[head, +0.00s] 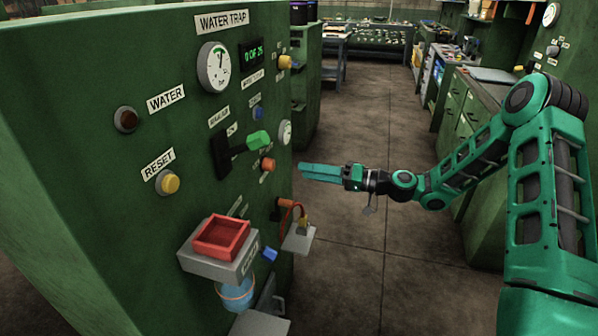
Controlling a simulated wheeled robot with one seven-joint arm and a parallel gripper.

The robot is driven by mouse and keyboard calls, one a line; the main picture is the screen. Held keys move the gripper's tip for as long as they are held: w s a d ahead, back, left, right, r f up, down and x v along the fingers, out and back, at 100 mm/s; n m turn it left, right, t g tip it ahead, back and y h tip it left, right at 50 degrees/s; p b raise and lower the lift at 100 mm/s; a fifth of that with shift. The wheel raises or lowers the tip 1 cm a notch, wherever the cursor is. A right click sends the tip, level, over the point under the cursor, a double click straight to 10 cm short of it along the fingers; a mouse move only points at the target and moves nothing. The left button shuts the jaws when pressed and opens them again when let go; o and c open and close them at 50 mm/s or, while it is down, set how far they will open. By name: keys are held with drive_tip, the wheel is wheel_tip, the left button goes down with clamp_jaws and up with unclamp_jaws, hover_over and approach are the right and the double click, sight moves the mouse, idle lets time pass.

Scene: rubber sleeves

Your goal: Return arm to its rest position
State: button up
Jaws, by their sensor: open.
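My gripper (320,173) is at the end of my green arm (470,155), which reaches in from the right. Its fingers point left toward the edge of the green panel (90,130). They look close together from this side, and nothing shows between them. The gripper is apart from the green lever handle (259,138), which is up and to its left. A red tray (221,237) sits on a grey shelf on the panel, below and left of the gripper.
The panel carries a gauge (214,66), a yellow reset button (170,183) and several other knobs. A small grey plate (299,238) juts out at its right edge. Green cabinets (464,110) stand at the right behind my arm. The floor (355,270) between is clear.

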drive_tip(key=shift+s+d, duration=0.1)
drive_tip(key=shift+d, duration=0.1)
drive_tip(key=s+d+f+m+g+h, duration=0.1)
drive_tip(key=s+d+f+g+h, duration=0.25)
drive_tip(key=s+d+h, duration=1.1)
drive_tip(key=s+d+r+m+g, duration=0.1)
drive_tip(key=s+d+r+m, duration=0.1)
drive_tip(key=s+d, duration=0.3)
drive_tip(key=s+d+r+m+g+h, duration=0.1)
drive_tip(key=s+d+r+m, duration=0.2)
drive_tip(key=s, duration=1.1)
drive_tip(key=s+d+r+m+g+h, duration=0.1)
drive_tip(key=s+d+r+m, duration=0.2)
drive_tip(key=s+d, duration=0.6)
drive_tip(key=shift+s+d+r+m, duration=0.2)
drive_tip(key=shift+s+m, duration=0.1)
drive_tip(key=shift+m, duration=0.4)
